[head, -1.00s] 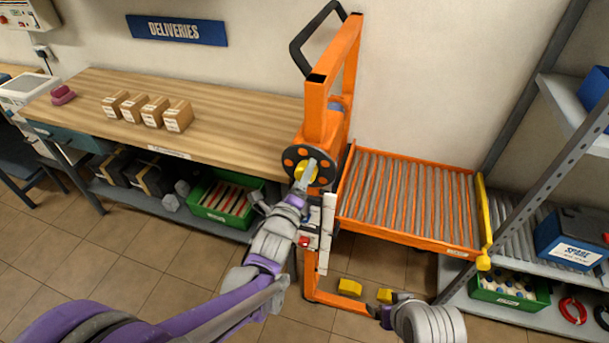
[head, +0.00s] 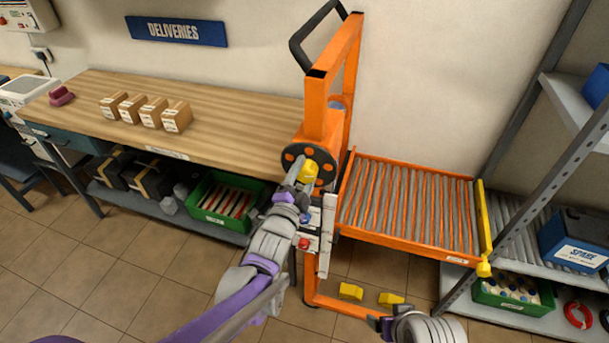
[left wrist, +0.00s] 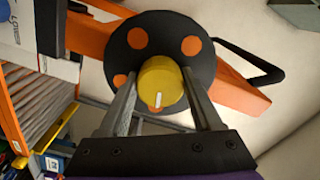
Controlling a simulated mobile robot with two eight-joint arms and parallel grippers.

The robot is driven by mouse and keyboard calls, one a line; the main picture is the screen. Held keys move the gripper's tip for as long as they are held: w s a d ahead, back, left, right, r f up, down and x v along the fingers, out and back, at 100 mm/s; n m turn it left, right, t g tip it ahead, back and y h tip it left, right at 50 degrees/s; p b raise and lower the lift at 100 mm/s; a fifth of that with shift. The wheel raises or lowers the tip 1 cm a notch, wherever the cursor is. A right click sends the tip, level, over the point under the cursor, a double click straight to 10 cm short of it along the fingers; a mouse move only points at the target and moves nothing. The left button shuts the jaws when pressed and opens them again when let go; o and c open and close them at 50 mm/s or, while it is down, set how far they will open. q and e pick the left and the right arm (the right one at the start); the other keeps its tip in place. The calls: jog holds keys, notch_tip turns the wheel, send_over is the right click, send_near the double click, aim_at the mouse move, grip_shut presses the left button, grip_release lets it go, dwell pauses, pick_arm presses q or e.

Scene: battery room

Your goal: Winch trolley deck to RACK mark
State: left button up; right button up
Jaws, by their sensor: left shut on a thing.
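The orange winch trolley (head: 327,120) stands in the middle of the head view. Its roller deck (head: 410,205) reaches right towards the rack, with a yellow bar along its right end. A black winch wheel with orange spots (left wrist: 140,45) carries a yellow knob (left wrist: 160,78). My left gripper (head: 305,183) is shut on that knob, one finger on each side in the left wrist view. A white scale plate (head: 327,235) is on the mast; its marks are too small to read. My right gripper (head: 378,322) is at the bottom, its jaws unclear.
The grey rack (head: 540,180) at right has a roller shelf, a blue spare battery (head: 575,245) and a green crate (head: 512,294). Two yellow wedges (head: 350,291) lie on the floor under the deck. A wooden bench (head: 220,110) with boxes stands left.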

pick_arm(q)
jog(key=n+b, duration=0.1)
jog(key=n, duration=0.6)
jog(key=shift+b, duration=0.35)
jog(key=n+b, duration=0.1)
jog(key=n, duration=0.5)
jog(key=shift+d+n+b, duration=0.1)
jog(key=shift+n+b, duration=0.25)
jog(key=shift+n, duration=0.05)
jog(key=n+b, duration=0.2)
jog(key=n, duration=0.4)
jog(key=shift+f, duration=0.1)
jog(key=n+b, duration=0.2)
jog(key=n, duration=0.4)
jog(key=o, duration=1.4)
jog(key=shift+s, duration=0.1)
jog(key=v, duration=1)
jog(key=shift+s, duration=0.35)
